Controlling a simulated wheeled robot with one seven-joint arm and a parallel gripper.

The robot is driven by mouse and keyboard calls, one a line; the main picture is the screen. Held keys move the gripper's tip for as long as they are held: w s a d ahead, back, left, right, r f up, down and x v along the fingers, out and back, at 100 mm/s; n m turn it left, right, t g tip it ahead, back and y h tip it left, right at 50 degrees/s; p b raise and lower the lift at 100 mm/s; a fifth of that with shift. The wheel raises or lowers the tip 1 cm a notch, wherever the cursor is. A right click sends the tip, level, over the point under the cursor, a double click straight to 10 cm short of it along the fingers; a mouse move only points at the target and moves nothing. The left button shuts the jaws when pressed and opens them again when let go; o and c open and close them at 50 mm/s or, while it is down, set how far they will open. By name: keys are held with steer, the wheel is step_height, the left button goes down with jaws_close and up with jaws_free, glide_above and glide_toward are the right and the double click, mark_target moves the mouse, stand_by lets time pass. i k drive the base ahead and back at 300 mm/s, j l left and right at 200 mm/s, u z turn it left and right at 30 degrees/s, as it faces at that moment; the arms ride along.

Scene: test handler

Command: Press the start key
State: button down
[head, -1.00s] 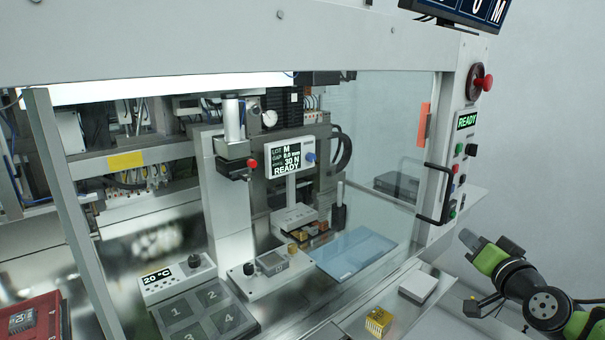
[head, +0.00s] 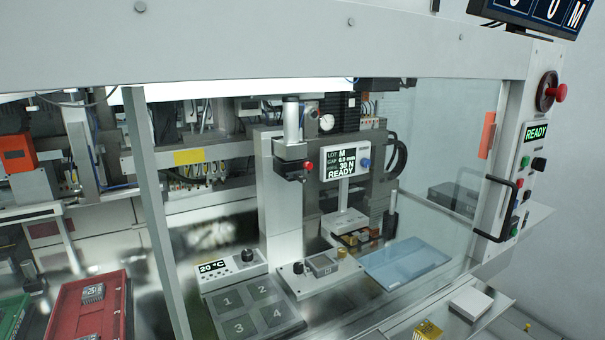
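The control panel (head: 522,185) is on the post at the right of the machine. Its small screen (head: 536,131) reads READY. Below the screen are a green key (head: 525,161) and a black knob (head: 538,164). Lower down, beside the black door handle (head: 499,210), are several more small keys, among them a green one (head: 513,231). Labels are too small to read, so I cannot tell which is the start key. My gripper is not in view.
A red emergency knob (head: 559,93) sits above the panel. A display (head: 345,164) inside also reads READY. A clear guard stands beside the post. A white block (head: 471,304) and a yellow block (head: 428,330) are on the front ledge. Red (head: 92,305) and green trays lie at left.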

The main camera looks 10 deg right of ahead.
mark_target(524, 161)
steer(key=z, duration=1.25)
